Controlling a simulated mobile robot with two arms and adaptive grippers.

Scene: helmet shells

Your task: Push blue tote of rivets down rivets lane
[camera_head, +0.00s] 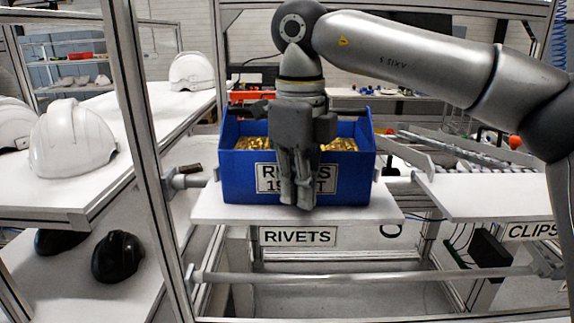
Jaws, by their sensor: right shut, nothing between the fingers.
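The blue tote (240,183) stands upright on the white shelf of the rivets lane (370,213), with gold rivets (340,145) inside. Its front carries a white label, partly covered by my right gripper. My right gripper (297,205) points downward in front of the tote's front face, shut and empty. I cannot tell whether its fingers touch the tote. The lane's RIVETS sign (298,236) is on the shelf's front edge, below the tote. My left gripper is not in view.
White helmet shells (72,140) sit on the left shelf, with black ones (118,257) below. A metal frame post (150,150) stands left of the lane. The lane marked CLIPS (533,230) lies to the right. A horizontal rail (370,278) runs below the rivets shelf.

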